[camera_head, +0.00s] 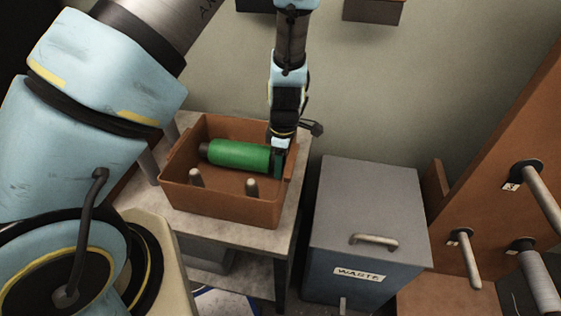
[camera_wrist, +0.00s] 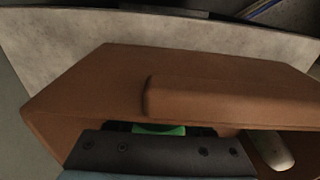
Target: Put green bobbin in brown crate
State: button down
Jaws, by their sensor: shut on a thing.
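The green bobbin (camera_head: 238,155) lies on its side inside the brown crate (camera_head: 222,203), towards its back. My gripper (camera_head: 279,160) reaches down into the crate at its right side and is shut on the right end of the bobbin. In the wrist view a strip of the green bobbin (camera_wrist: 160,130) shows beside my gripper, below the crate's wall (camera_wrist: 110,85). The rest of the bobbin is hidden there. I cannot tell whether the bobbin touches the crate floor.
Two pale pegs (camera_head: 196,178) stand in the front of the crate. The crate sits on a grey table (camera_head: 240,236). A grey waste bin (camera_head: 368,210) stands to the right, and a brown rack with spindles (camera_head: 500,200) is at the far right.

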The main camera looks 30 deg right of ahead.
jog(key=shift+f, duration=0.35)
dwell(0.3)
jog(key=shift+c, duration=1.1)
grip_release()
jog(key=r, duration=1.1)
jog(key=shift+s+d, duration=0.2)
jog(key=shift+d, duration=0.05)
jog(key=shift+a+f, duration=0.1)
